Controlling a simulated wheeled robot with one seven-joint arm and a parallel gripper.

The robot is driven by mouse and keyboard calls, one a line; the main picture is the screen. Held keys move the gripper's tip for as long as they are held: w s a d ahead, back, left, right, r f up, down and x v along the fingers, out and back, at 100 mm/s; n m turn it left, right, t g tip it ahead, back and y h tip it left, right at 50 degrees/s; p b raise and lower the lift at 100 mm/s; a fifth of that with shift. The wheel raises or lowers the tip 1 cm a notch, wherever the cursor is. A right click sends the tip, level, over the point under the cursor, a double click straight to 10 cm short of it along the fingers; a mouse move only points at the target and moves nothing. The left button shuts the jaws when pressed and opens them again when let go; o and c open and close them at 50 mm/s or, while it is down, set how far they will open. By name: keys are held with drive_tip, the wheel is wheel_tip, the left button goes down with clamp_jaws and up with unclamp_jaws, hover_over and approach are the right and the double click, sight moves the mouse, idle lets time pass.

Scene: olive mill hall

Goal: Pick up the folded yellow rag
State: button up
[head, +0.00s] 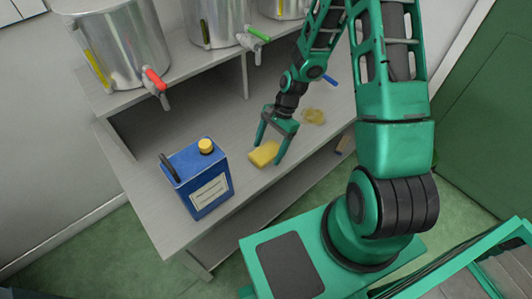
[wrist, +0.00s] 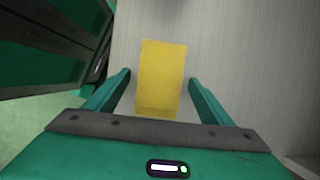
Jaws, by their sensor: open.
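The folded yellow rag (head: 264,153) lies flat on the grey bench top (head: 160,203), to the right of the blue can. My gripper (head: 270,148) is open, pointing down at the rag, with one finger on each side of it in the head view. In the wrist view the rag (wrist: 162,78) appears as a yellow rectangle between my two open fingers (wrist: 160,78), with a gap on each side. The rag reaches past the fingertips there. I cannot tell how far the fingertips are above the bench.
A blue can (head: 197,178) with a yellow cap stands left of the rag. Metal tanks with taps (head: 122,45) stand on the raised shelf behind. Bare bench lies in front of the rag.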

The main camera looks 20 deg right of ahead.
sight(268, 150)
drive_tip(key=c, duration=1.2)
drive_tip(key=shift+r, duration=5.05)
